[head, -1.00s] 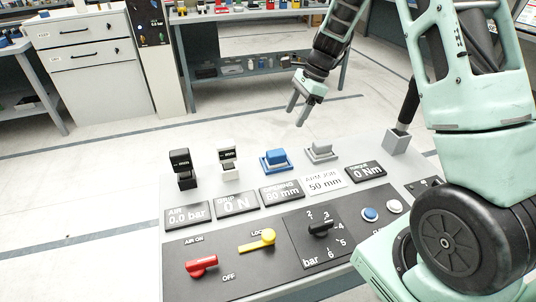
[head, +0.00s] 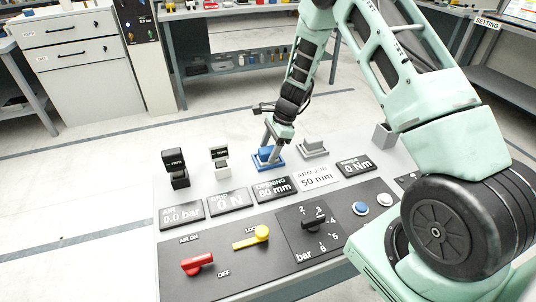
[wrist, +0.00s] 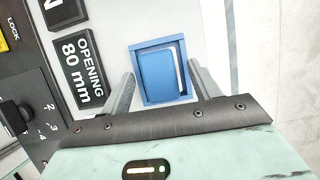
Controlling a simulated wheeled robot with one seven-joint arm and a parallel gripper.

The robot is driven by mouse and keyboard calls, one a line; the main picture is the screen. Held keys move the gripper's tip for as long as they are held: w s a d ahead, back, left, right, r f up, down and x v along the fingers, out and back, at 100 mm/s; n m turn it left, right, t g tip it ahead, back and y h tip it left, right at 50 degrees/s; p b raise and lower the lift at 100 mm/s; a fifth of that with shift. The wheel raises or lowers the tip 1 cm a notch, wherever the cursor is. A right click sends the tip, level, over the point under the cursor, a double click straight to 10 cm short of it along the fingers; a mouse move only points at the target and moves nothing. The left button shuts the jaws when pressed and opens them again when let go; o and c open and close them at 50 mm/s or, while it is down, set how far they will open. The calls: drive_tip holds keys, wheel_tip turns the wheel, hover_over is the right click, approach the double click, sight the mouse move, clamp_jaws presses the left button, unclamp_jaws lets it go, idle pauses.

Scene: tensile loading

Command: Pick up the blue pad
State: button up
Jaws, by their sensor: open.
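The blue pad (wrist: 160,72) sits in a blue tray (wrist: 150,101) on the light console top, and only part of it (head: 264,152) shows in the head view. My gripper (head: 270,146) is open and points down over the pad. In the wrist view its two fingers (wrist: 163,90) stand on either side of the tray's near part, with the pad between and beyond them. Nothing is held. I cannot tell how high the fingertips are above the console.
A grey pad (head: 313,146) in its holder stands just right of the blue one. Display plates, including OPENING 80 mm (head: 274,188), and a control panel (head: 220,270) with knobs lie in front.

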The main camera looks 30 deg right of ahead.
sight(268, 149)
drive_tip(key=shift+a+f, duration=0.25)
drive_tip(key=shift+f, duration=0.3)
drive_tip(key=c, duration=0.9)
wheel_tip(268, 149, up, 10)
drive_tip(key=shift+o, duration=0.7)
